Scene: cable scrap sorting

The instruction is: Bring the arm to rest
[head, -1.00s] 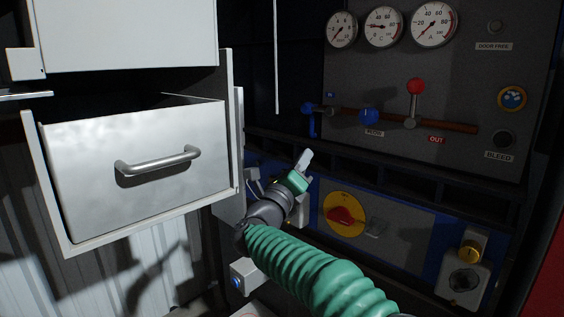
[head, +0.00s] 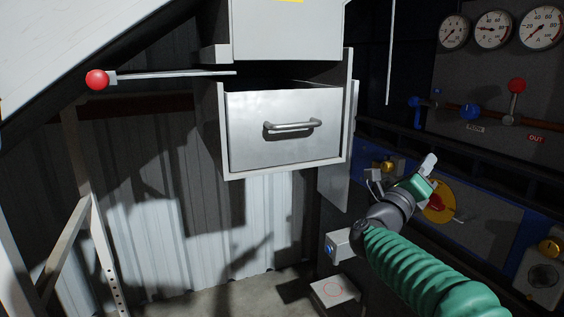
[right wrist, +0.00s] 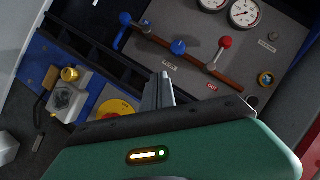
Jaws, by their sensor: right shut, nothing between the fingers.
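My right arm comes in from the lower right of the head view in a green ribbed sleeve. Its gripper (head: 430,163) is shut and empty, in front of the blue control panel and right of the drawer. In the right wrist view the shut fingers (right wrist: 158,90) point toward the gauge panel and appear clear of anything. My left gripper is not in view.
A metal drawer (head: 285,148) stands partly open at centre. A rod with a red knob (head: 97,80) sticks out left of it. Gauges (head: 493,29), a red-knobbed lever (head: 517,86) and a yellow-and-red rotary switch (head: 438,208) are at right. A low box (head: 334,292) stands on the floor.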

